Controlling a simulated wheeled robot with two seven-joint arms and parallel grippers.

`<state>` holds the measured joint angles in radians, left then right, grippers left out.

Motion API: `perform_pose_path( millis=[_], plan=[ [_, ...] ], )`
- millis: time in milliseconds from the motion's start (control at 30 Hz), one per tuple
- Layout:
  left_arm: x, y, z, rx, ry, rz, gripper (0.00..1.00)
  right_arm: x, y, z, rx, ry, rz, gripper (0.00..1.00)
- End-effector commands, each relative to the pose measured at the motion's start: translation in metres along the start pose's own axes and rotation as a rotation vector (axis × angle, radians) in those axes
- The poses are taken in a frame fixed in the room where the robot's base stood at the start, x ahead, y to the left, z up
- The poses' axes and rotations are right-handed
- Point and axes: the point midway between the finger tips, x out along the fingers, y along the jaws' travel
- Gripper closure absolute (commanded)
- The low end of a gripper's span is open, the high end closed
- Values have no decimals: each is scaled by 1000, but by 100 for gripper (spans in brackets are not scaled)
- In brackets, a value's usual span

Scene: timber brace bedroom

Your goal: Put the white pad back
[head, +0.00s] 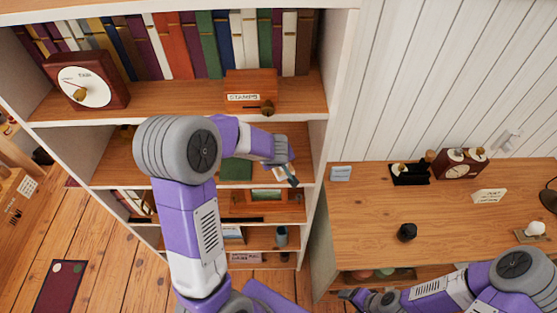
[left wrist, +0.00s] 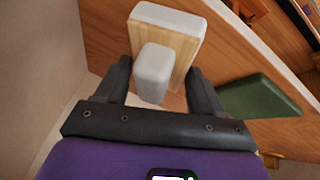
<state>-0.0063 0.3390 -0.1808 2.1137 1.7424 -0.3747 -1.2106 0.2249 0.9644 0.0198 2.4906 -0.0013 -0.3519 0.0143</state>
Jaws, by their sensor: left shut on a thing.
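My left gripper (head: 289,175) reaches into the middle shelf of the bookcase, near its right wall. In the left wrist view this gripper (left wrist: 160,85) is shut on a pale white rounded pad (left wrist: 153,72). Just beyond the pad is a light wooden block (left wrist: 186,45) with another white rounded piece (left wrist: 170,18) on it. I cannot tell whether the held pad touches the block. My right gripper (head: 352,295) is low at the desk's front edge; its jaws are too small to read.
A green flat thing (left wrist: 262,95) lies on the shelf beside the left gripper, and it also shows in the head view (head: 236,169). The shelf above holds a stamps box (head: 250,88) and a clock (head: 87,82). The desk (head: 365,225) carries a black cup (head: 407,232) and small items.

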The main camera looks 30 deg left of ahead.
Motion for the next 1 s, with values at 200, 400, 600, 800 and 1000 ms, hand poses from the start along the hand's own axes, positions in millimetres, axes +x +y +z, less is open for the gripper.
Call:
perform_pose_path(
  millis=[200, 400, 600, 800, 1000],
  plan=[
    [2, -1, 1, 1, -1, -1, 9, 1, 0, 0, 0, 0, 0, 28],
    [2, -1, 1, 0, -1, -1, 6, 1, 0, 0, 0, 0, 0, 28],
    [-5, 0, -1, -2, 0, 0, 6, -2, -1, 0, 0, 0, 0, 28],
    [-44, 2, -3, 0, 1, 2, 6, -21, -8, 1, 0, 0, 0, 28],
    [-88, 2, -3, -1, 0, 2, 6, -40, -15, 2, 0, 0, 0, 28]
  ],
)
